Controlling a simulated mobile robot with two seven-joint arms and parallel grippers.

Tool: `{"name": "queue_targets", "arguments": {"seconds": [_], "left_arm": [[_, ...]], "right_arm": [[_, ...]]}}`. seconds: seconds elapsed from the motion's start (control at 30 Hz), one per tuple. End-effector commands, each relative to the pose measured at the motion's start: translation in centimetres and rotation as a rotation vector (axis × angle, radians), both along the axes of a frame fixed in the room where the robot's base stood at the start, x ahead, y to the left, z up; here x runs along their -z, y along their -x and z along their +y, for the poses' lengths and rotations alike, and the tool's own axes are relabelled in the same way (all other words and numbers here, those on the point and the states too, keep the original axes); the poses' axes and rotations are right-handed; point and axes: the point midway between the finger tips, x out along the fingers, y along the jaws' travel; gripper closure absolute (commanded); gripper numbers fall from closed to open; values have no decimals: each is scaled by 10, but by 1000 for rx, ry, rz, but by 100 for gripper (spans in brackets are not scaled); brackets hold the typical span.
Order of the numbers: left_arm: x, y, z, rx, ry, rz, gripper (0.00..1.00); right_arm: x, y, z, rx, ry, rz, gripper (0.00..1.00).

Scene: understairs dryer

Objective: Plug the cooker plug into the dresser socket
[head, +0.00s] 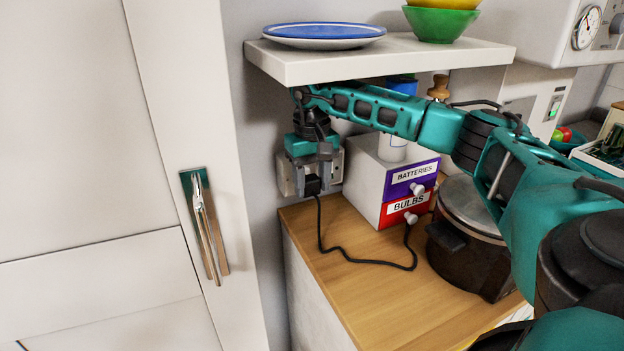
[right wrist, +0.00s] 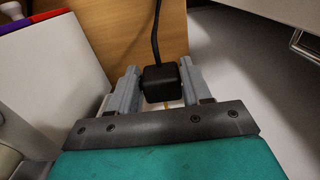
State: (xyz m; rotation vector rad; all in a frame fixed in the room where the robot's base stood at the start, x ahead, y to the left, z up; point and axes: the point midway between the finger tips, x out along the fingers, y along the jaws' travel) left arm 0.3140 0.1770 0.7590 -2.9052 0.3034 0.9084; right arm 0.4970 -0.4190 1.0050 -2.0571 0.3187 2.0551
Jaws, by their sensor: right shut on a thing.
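The cooker plug (head: 312,184) is a black block on a black cord. My right gripper (head: 312,178) is shut on it, just in front of the dresser socket (head: 286,174), a pale plate on the wall under the shelf. In the right wrist view the plug (right wrist: 161,83) sits between the two grey fingers of the right gripper (right wrist: 160,85), its cord running up the picture. The gripper hides much of the socket, so I cannot tell whether the plug is in it. My left gripper is not in view.
The cord (head: 345,256) loops over the wooden worktop (head: 350,295). A drawer box (head: 375,172) labelled batteries and bulbs and a dark pot (head: 465,250) stand to the right. A white shelf (head: 380,58) with a plate (head: 323,36) and bowls (head: 440,24) is close above my right arm.

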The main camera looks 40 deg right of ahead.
Motion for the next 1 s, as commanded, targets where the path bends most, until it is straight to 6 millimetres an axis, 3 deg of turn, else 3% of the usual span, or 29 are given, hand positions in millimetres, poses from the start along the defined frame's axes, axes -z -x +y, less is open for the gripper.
{"name": "queue_targets", "arguments": {"seconds": [1.0], "left_arm": [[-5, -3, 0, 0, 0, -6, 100]], "right_arm": [[0, 0, 0, 0, 0, 0, 82]]}}
